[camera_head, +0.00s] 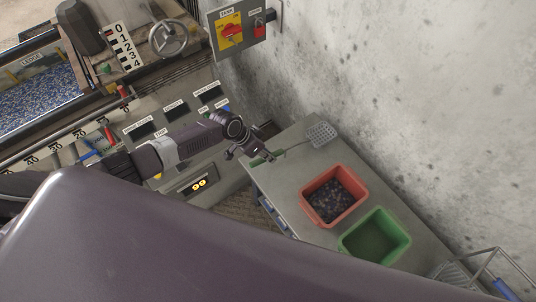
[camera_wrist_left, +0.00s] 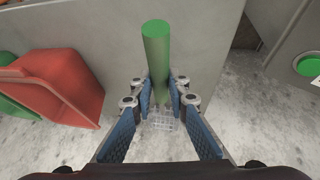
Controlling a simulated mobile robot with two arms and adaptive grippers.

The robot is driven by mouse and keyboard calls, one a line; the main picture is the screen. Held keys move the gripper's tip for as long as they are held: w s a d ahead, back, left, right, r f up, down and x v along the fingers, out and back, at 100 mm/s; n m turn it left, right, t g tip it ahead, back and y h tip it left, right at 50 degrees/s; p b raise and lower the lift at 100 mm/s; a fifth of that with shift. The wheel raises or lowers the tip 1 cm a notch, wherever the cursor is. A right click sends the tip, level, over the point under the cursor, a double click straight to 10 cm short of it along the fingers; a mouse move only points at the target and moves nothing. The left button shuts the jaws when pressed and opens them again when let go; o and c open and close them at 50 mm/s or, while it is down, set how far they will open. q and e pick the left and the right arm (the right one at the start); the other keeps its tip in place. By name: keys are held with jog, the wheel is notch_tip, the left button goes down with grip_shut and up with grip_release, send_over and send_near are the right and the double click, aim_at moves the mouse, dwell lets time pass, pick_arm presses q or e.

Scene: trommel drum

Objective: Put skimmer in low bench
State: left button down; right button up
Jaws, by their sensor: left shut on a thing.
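My left gripper (camera_head: 248,152) is shut on the green handle of the skimmer (camera_head: 321,134) at the far left end of the low bench (camera_head: 284,178). The skimmer's pale perforated head lies over the bench's back corner, close to the concrete wall. I cannot tell whether it touches the bench top. In the left wrist view the green handle (camera_wrist_left: 156,55) stands between the blue-padded fingers of the gripper (camera_wrist_left: 160,98), with the mesh head faint behind it. My right gripper is not in view.
On the bench stand a red bin (camera_head: 334,196) with dark bits in it and a green bin (camera_head: 375,237). A wire basket (camera_head: 490,268) is at the lower right. A control panel (camera_head: 190,150) stands left of the bench. The concrete wall (camera_head: 400,110) runs along behind.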

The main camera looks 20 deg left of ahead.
pick_arm(q)
jog(key=shift+f+b, duration=0.4)
jog(key=c, duration=1.8)
grip_release()
jog(key=w+d+r+p+v, duration=0.1)
jog(key=p+v, duration=0.4)
jog(key=v, duration=0.5)
jog(key=w+d+r+p+v, duration=0.1)
jog(key=p+v, duration=0.4)
jog(key=v, duration=0.5)
jog(key=shift+d+r, duration=0.45)
jog(key=shift+d, duration=0.1)
jog(key=shift+f, duration=0.1)
